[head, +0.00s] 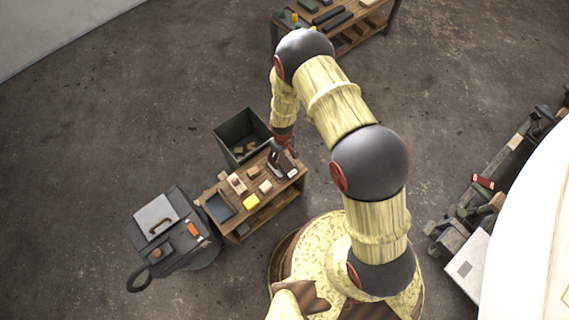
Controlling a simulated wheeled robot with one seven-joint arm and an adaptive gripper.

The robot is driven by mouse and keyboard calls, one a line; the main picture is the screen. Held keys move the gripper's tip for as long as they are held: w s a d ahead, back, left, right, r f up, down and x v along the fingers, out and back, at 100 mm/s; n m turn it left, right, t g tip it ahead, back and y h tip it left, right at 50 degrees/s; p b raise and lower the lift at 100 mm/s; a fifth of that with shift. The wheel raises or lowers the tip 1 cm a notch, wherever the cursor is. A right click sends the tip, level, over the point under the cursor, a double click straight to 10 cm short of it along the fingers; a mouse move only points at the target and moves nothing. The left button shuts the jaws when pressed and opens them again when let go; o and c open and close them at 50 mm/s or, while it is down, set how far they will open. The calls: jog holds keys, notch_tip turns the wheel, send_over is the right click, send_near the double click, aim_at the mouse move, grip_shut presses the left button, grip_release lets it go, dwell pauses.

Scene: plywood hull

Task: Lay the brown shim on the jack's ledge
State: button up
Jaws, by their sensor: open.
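My arm reaches over to the small wooden table (237,236), and my gripper (288,150) is low over its right end, small and partly hidden by my wrist. It is open, and I see nothing held in it. A dark upright device (274,153), perhaps the jack, stands close by at the table's back right; its ledge is too small to make out. Several small tan and brown wooden pieces, one of them a light block (237,184), lie on the table. I cannot tell which piece is the brown shim.
A dark green open bin (239,129) with pieces inside stands behind the table. A dark flat tray (220,208) and a yellow block (251,202) lie on the table's left part. A grey cart (180,262) stands to the left. Another workbench (343,40) is at the top.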

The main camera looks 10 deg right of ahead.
aim_at(285, 163)
jog(key=f, duration=0.1)
jog(key=f+b, duration=0.1)
jog(key=f, duration=0.3)
jog(key=shift+s+d+b, duration=0.15)
jog(key=shift+d+b, duration=0.25)
jog(key=shift+r, duration=0.1)
jog(key=shift+c, duration=0.2)
jog(key=c, duration=1.3)
jog(key=shift+r, duration=0.1)
